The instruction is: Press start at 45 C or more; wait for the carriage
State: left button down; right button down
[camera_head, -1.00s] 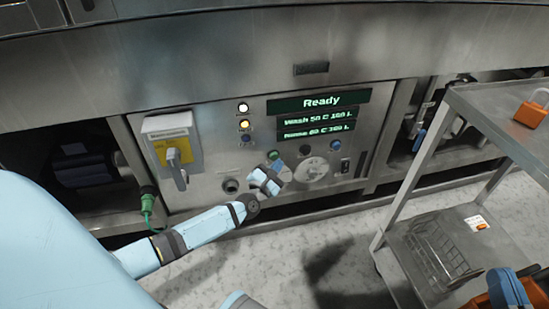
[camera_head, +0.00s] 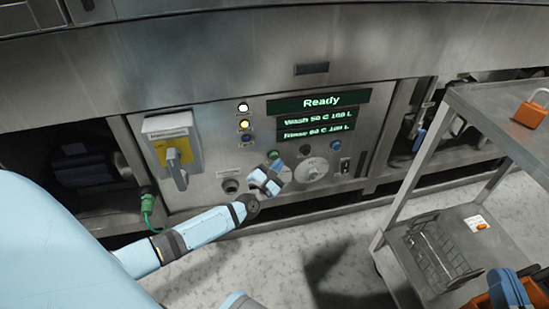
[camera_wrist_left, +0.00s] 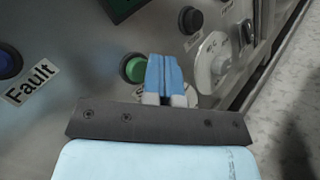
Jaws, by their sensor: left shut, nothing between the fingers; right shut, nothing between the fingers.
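The green button (camera_head: 274,155) is on the steel control panel (camera_head: 215,165). In the left wrist view the green button (camera_wrist_left: 133,68) shows just left of my blue fingertips, partly covered by them. My left gripper (camera_head: 269,176) is shut and empty, in front of the panel just below the button; I cannot tell whether it touches. Its fingers also show in the left wrist view (camera_wrist_left: 164,75). The top display (camera_head: 320,102) reads Ready. The wash display (camera_head: 316,121) reads 50 C; the rinse display (camera_head: 316,134) reads about 60 C, its text blurred. My right gripper is not clearly in view.
A white lamp (camera_head: 243,107) and an amber lamp (camera_head: 245,124) glow. A switch box with a grey handle (camera_head: 177,165) is at left. A dial (camera_head: 312,170) and black button (camera_head: 305,150) are right of the gripper. A steel cart (camera_head: 400,215) carries an orange padlock (camera_head: 532,108) and wire basket (camera_head: 440,255).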

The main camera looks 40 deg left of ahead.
pick_arm(q)
jog(key=shift+w+a, duration=0.1)
dwell(0.6)
jog(key=shift+w+a, duration=0.2)
jog(key=shift+a, duration=0.05)
jog(key=shift+w+a, duration=0.35)
dwell(0.8)
dwell(0.3)
jog(key=shift+s+d+p, duration=0.35)
jog(key=shift+s+d, duration=0.3)
jog(key=shift+d, duration=0.05)
jog(key=s+d+p, duration=0.1)
jog(key=s+d, duration=0.2)
jog(key=shift+s+d+p, duration=0.1)
jog(key=shift+d+p, duration=0.2)
jog(key=shift+d, duration=0.1)
